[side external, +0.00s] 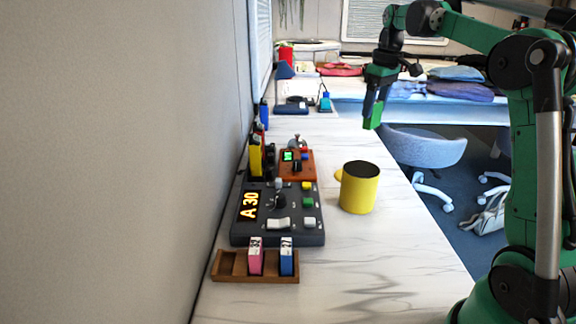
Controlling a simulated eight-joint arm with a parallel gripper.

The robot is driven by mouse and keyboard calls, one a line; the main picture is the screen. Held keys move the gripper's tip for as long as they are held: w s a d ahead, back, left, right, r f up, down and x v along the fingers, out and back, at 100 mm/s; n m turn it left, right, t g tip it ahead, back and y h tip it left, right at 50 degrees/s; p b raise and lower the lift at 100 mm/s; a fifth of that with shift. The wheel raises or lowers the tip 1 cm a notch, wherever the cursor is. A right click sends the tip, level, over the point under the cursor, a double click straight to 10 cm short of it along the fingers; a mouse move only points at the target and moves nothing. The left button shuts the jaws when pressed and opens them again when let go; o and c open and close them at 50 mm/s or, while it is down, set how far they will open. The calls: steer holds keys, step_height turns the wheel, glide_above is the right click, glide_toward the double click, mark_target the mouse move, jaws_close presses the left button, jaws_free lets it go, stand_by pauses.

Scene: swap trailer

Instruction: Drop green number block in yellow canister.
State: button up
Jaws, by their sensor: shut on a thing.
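The yellow canister (360,189) looks like a mug with a dark opening and a handle on its left side. It stands upright on the white marbled counter. My gripper (375,110) is in the air above and behind the canister, slightly to its right in the picture. It points downward and is shut on the green number block (374,115). The block hangs below the fingers, apart from the canister. No number on the block can be made out, and the inside of the canister is dark.
A wooden tray (226,279) holds a pink block (256,259) and a blue block (287,259) at the front left. A dark control panel (262,228) reading "A 30" and an orange box (297,172) stand left of the canister. The counter (350,265) in front is clear.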

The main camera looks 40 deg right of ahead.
step_height(320, 180, down, 6)
steer(key=shift+f, duration=0.2)
stand_by(0.3)
steer(key=o, duration=1.3)
